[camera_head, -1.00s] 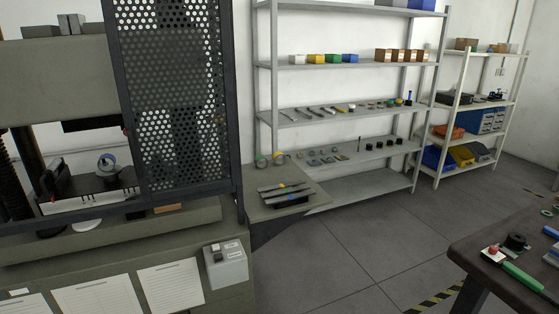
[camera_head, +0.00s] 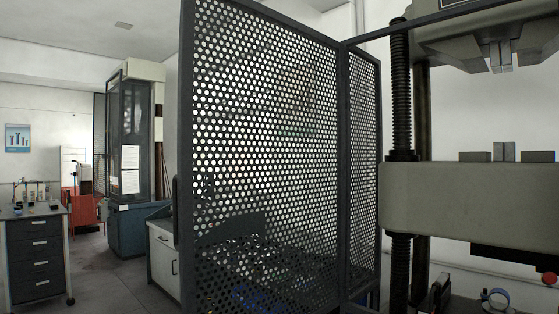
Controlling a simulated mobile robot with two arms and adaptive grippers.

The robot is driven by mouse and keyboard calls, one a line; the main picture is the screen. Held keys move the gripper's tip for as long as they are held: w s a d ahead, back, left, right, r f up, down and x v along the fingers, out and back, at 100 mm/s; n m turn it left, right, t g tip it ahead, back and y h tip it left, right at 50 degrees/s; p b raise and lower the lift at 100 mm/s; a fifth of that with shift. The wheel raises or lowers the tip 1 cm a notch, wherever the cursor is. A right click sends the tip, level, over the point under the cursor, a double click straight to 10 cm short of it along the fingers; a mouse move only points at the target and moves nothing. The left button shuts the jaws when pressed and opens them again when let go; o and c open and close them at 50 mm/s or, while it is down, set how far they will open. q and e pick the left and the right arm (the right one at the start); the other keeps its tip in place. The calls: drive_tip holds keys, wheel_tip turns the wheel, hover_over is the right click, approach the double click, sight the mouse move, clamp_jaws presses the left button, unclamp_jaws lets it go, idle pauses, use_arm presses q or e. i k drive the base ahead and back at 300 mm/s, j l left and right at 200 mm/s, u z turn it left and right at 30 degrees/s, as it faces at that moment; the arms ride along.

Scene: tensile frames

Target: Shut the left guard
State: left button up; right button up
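The left guard (camera_head: 262,150) is a dark-framed perforated metal panel in the middle of the head view. It stands open, swung out to the left and toward me from the test machine. A dark handle (camera_head: 176,210) sits on its outer left edge. A narrower perforated side panel (camera_head: 362,165) adjoins it at the right. The machine's threaded column (camera_head: 400,90) and beige crosshead (camera_head: 470,200) show uncovered to the right. Neither of my grippers is in view.
A dark drawer cabinet (camera_head: 37,255) stands at the far left. A blue-based cabinet machine (camera_head: 128,230) stands behind it. A white cabinet (camera_head: 163,260) is beside the guard's lower left edge. Grey floor (camera_head: 98,285) is clear between the drawer cabinet and white cabinet.

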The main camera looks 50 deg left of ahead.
sight(184, 235)
drive_tip(key=j+z, duration=0.1)
drive_tip(key=j, duration=0.85)
drive_tip(key=j+z, duration=0.1)
drive_tip(key=j, duration=0.85)
drive_tip(key=j+z, duration=0.1)
drive_tip(key=j, duration=0.85)
drive_tip(key=k+j+z, duration=0.15)
drive_tip(key=j, duration=0.8)
